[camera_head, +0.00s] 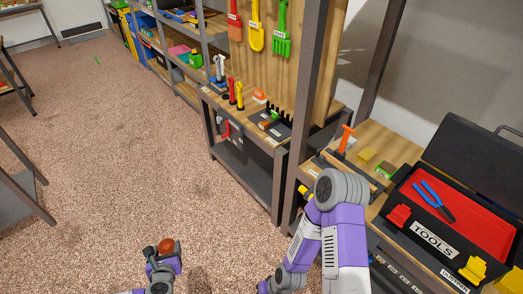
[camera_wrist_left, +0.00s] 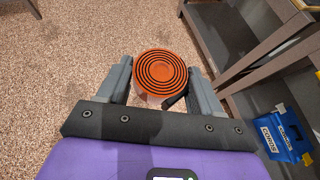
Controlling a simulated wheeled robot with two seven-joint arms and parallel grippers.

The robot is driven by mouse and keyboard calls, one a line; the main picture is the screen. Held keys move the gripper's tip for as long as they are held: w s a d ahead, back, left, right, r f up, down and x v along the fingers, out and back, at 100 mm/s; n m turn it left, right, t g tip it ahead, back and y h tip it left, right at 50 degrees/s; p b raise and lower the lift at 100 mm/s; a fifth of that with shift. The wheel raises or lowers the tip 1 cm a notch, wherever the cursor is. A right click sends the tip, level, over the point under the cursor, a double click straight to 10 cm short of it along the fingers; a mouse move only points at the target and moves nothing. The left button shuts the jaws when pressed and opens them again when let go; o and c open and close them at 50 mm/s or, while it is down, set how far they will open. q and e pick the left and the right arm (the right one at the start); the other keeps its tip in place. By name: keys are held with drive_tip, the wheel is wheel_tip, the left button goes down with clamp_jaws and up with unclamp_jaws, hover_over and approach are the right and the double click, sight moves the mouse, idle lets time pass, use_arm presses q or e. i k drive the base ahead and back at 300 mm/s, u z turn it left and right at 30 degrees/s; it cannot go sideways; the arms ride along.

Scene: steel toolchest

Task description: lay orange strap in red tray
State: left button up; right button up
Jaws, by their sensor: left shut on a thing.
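The orange strap is a flat coil. My left gripper (camera_head: 152,262) is shut on the orange strap (camera_head: 166,246) and holds it over the floor at the lower left in the head view. In the left wrist view the coil (camera_wrist_left: 160,75) sits between the two grey fingers (camera_wrist_left: 162,88). The red tray (camera_head: 482,228) lies in the open black toolbox labelled TOOLS (camera_head: 432,233) at the right, well apart from the strap. Blue-handled pliers (camera_head: 434,198) lie on the tray. My right gripper is out of the head view; only part of that arm shows.
A wooden bench (camera_head: 375,143) bears the toolbox, whose black lid (camera_head: 480,160) stands open behind it. A dark metal post (camera_head: 304,100) rises at the bench's left. A blue CORDS box (camera_wrist_left: 283,137) shows in the left wrist view.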

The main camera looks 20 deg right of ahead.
sight(486, 238)
drive_tip(key=z, duration=3.25)
